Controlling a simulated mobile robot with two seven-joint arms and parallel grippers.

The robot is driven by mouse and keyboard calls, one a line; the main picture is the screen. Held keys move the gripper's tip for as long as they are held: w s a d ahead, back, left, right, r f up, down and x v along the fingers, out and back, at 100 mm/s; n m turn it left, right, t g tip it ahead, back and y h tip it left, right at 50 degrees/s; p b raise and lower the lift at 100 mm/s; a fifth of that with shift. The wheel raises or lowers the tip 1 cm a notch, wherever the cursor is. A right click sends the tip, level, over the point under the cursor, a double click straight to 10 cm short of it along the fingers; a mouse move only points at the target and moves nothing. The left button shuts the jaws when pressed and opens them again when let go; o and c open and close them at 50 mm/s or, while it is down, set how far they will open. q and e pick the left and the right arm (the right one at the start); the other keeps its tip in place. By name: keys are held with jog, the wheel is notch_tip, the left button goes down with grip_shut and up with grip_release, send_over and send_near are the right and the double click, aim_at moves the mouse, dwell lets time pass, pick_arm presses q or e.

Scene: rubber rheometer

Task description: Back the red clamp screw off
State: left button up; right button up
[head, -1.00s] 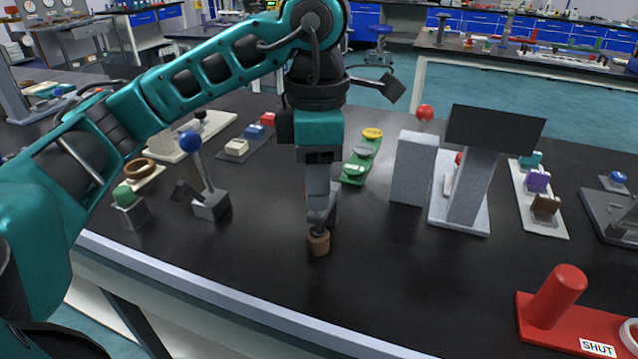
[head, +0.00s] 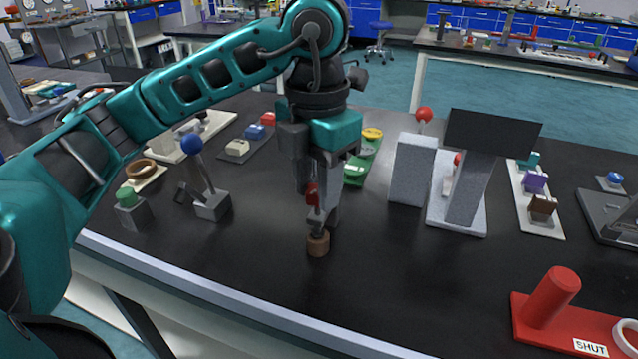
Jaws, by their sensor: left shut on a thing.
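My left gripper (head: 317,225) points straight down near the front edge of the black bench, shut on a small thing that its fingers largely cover. A small red part, which looks like the red clamp screw (head: 313,195), shows at the front of the fingers. A short brown cylinder (head: 318,245) stands upright directly under the fingertips. I cannot tell exactly where the screw meets the brown cylinder. My right gripper is not in view.
A blue-knobbed lever (head: 190,143) and a green-topped block (head: 127,196) stand to the left. A grey block (head: 410,170) and a dark-screened stand (head: 472,185) stand to the right. A red fixture labelled SHUT (head: 552,298) lies at front right. The bench between is clear.

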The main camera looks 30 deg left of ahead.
pick_arm(q)
jog(key=shift+n, duration=0.5)
jog(key=n+p, duration=0.1)
jog(key=n, duration=0.3)
jog(key=shift+n, duration=0.3)
jog(key=o, duration=0.9)
